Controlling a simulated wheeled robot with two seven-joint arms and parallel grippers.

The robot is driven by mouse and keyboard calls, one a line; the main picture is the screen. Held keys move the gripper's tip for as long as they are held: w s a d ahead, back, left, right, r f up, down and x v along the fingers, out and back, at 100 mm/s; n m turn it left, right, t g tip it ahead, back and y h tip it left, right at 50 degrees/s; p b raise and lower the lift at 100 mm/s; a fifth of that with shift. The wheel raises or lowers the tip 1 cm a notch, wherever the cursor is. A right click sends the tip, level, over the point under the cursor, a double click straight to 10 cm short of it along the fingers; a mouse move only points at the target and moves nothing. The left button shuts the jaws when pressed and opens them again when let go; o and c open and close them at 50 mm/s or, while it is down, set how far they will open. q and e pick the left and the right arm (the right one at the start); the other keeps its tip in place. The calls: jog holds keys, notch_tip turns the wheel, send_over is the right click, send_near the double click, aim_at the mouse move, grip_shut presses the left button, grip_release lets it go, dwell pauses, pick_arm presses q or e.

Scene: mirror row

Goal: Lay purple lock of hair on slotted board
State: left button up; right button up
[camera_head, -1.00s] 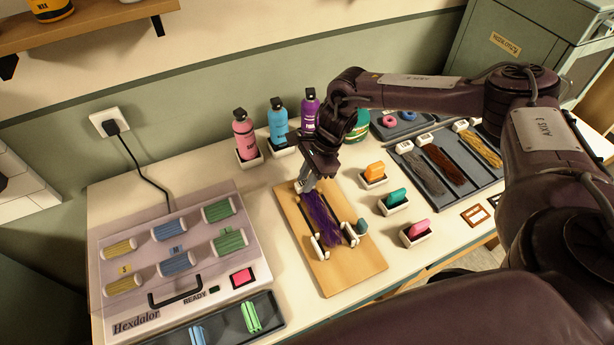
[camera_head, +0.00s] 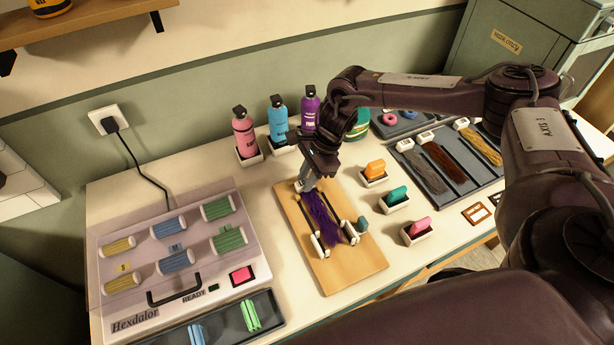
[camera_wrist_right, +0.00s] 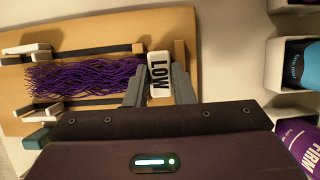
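The purple lock of hair (camera_head: 322,218) lies lengthwise over the wooden slotted board (camera_head: 352,278), between its dark rails and white clips. The right wrist view also shows the lock (camera_wrist_right: 85,77) on the board (camera_wrist_right: 105,22), with a white end tag (camera_wrist_right: 159,74) reading LOW. My right gripper (camera_head: 306,184) is at the board's far end, pointing down. In the right wrist view its two fingers (camera_wrist_right: 159,80) are against both sides of the tag. Whether the tag rests fully on the board is hard to tell. My left gripper is not in view.
Pink (camera_head: 245,135), blue (camera_head: 278,120) and purple (camera_head: 310,108) bottles stand behind the board. Orange (camera_head: 375,171), teal (camera_head: 396,196) and pink (camera_head: 419,227) pieces sit in holders to its right. A tray (camera_head: 468,180) holds other locks. The Hexdalor case (camera_head: 215,270) is at left.

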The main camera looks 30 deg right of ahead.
jog(key=o, duration=0.5)
jog(key=shift+s+r, duration=0.15)
jog(key=shift+c, duration=0.2)
jog(key=shift+w, duration=0.2)
jog(key=shift+c, duration=1)
jog(key=shift+o, duration=0.4)
jog(key=shift+w, duration=0.1)
